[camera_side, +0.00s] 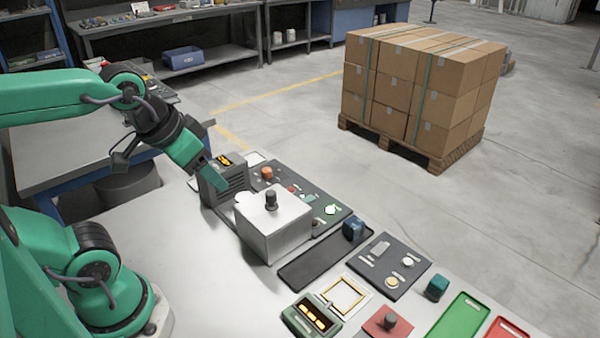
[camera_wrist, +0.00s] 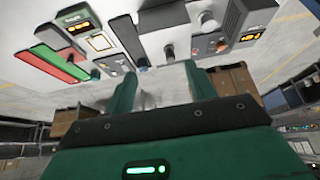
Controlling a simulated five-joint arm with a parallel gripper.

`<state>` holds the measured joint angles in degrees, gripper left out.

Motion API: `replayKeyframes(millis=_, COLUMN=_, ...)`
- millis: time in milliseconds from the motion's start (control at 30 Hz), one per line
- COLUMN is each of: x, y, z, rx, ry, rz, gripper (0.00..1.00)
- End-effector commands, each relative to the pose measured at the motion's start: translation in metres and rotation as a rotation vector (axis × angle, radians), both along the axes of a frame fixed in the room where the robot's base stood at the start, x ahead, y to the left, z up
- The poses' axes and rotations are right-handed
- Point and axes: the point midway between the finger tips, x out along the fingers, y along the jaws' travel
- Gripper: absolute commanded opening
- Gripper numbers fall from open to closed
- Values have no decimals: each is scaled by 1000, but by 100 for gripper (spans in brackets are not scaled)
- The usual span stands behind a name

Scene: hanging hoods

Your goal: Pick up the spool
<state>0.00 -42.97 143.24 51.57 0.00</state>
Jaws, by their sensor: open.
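I cannot pick out a spool with certainty. A small orange-brown round piece (camera_side: 267,173) stands on the dark panel behind the white box, and I cannot tell whether it is the spool. The white box (camera_side: 272,232) has a dark knob (camera_side: 271,199) on top and hides what is under or behind it; it also shows in the wrist view (camera_wrist: 160,22). My gripper (camera_side: 214,190) is above the table at the left of the white box, close to a grey unit with an orange display. In the wrist view its two green fingers (camera_wrist: 160,82) are apart with nothing clearly between them.
The grey display unit (camera_side: 226,180) stands beside the white box. To the right are a black tray (camera_side: 312,262), a blue cube (camera_side: 353,229), a teal cube (camera_side: 436,288), a red plate with a grey knob (camera_side: 389,321) and a green tray (camera_side: 459,318). The table's front left is clear.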

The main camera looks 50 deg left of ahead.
Motion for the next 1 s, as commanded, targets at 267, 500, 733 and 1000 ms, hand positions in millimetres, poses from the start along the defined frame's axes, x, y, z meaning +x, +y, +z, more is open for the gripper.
replayKeyframes(millis=267, x=7, y=4, z=-1, rx=15, ry=22, rz=-13, gripper=56)
replayKeyframes(millis=500, x=31, y=16, z=-8, rx=57, ry=91, rz=-61, gripper=56)
replayKeyframes(millis=733, x=60, y=35, z=-23, rx=98, ry=177, rz=-131, gripper=56)
replayKeyframes(millis=1000, x=92, y=61, z=-50, rx=126, ry=278, rz=-221, gripper=56)
